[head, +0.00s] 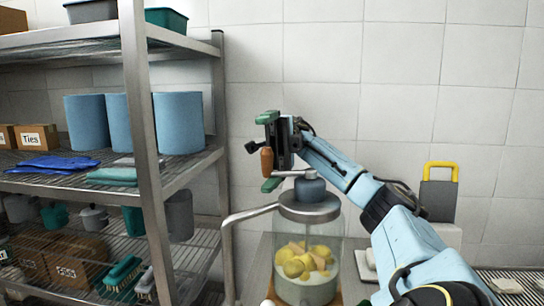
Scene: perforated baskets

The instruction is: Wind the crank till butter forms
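A glass churn jar (327,235) stands upright at the lower centre, with a grey metal lid (309,208) and a blue-grey hub (310,188) on top. Yellow and pale lumps (305,262) lie in whitish liquid inside it. A crank arm runs left from the hub to an upright orange-brown handle (267,161). My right gripper (269,151) is open, with one green fingertip above the handle and one below it in the picture. I cannot tell whether it touches the handle. My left gripper is out of view.
A metal shelf rack (150,160) with blue cylinders (179,123), boxes and brushes stands on the left. A bent metal bar (236,222) runs beside the jar. A grey item with a yellow handle (440,187) stands behind my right arm against the tiled wall.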

